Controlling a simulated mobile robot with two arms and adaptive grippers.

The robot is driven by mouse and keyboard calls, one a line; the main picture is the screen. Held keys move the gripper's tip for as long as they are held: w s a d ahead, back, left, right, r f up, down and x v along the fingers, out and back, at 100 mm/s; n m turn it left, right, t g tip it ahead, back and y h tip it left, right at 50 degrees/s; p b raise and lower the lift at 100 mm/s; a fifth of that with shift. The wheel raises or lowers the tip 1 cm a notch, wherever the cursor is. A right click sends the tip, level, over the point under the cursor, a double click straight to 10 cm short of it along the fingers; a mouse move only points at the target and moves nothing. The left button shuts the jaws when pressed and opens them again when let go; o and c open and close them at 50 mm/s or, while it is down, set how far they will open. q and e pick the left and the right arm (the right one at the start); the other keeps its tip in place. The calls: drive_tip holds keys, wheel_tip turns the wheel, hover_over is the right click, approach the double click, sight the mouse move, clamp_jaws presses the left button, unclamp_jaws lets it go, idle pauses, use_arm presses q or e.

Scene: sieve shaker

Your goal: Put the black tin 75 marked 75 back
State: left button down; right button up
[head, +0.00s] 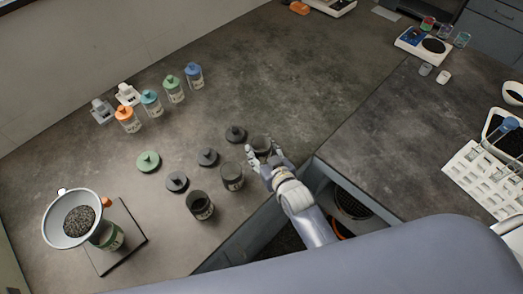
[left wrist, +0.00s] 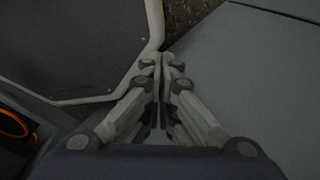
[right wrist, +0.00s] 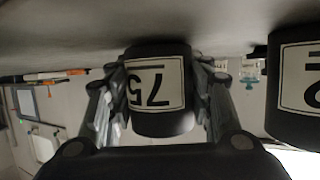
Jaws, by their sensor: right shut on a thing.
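The black tin 75 (head: 262,143) is at the counter's front edge, at the right end of a row of dark tins. It also shows in the right wrist view (right wrist: 158,118), with its white label 75 upside down in that picture. My right gripper (head: 263,155) is shut around its sides. I cannot tell whether its base touches the counter. My left gripper (left wrist: 163,62) shows only in the left wrist view, with its fingers together and nothing between them.
Two open dark tins (head: 231,176) (head: 200,205) stand to the left; one shows close by in the right wrist view (right wrist: 297,90). A sieve funnel (head: 72,218) is at far left.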

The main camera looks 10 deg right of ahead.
drive_tip(key=o, duration=0.7)
drive_tip(key=shift+f, duration=0.15)
drive_tip(key=shift+c, duration=0.2)
drive_tip(key=o, duration=0.4)
drive_tip(key=shift+r, duration=0.3)
drive_tip(key=shift+s, duration=0.35)
drive_tip(key=b+v, duration=0.1)
drive_tip(key=v, duration=1)
drive_tip(key=shift+s+d+r, duration=0.1)
drive_tip(key=shift+s+r, duration=0.05)
